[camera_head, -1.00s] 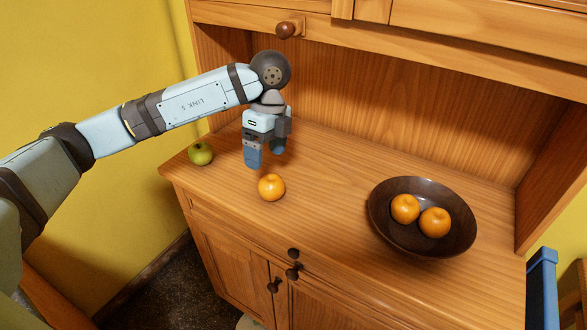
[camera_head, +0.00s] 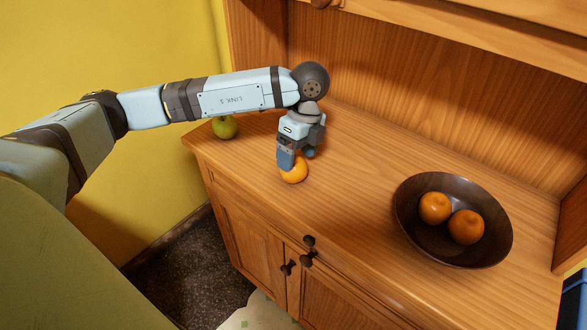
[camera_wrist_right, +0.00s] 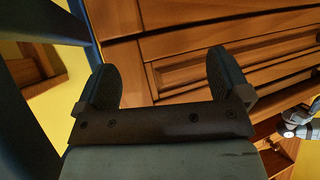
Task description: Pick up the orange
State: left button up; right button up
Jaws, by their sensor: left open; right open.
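A single orange (camera_head: 293,172) sits on the wooden cabinet top near its front edge in the head view. My left gripper (camera_head: 297,160) is open and points down right at this orange; its near finger covers the upper left part of the fruit. I cannot tell whether the fingers touch it. Two more oranges (camera_head: 434,208) (camera_head: 466,227) lie in a dark bowl (camera_head: 408,200) to the right. My right gripper (camera_wrist_right: 165,80) is open and empty in the right wrist view, in front of wooden drawer fronts.
A green apple (camera_head: 225,127) stands at the cabinet top's left end, partly behind my left arm. The cabinet top (camera_head: 350,190) is clear between the lone orange and the bowl. The cabinet's upper part (camera_head: 420,85) rises behind.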

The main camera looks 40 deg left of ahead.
aim_at(298, 160)
pick_arm(q)
jog(key=x, duration=0.4)
jog(key=shift+d+f, duration=0.1)
jog(key=shift+d, duration=0.1)
jog(key=shift+c, duration=0.2)
jog(key=c, duration=0.7)
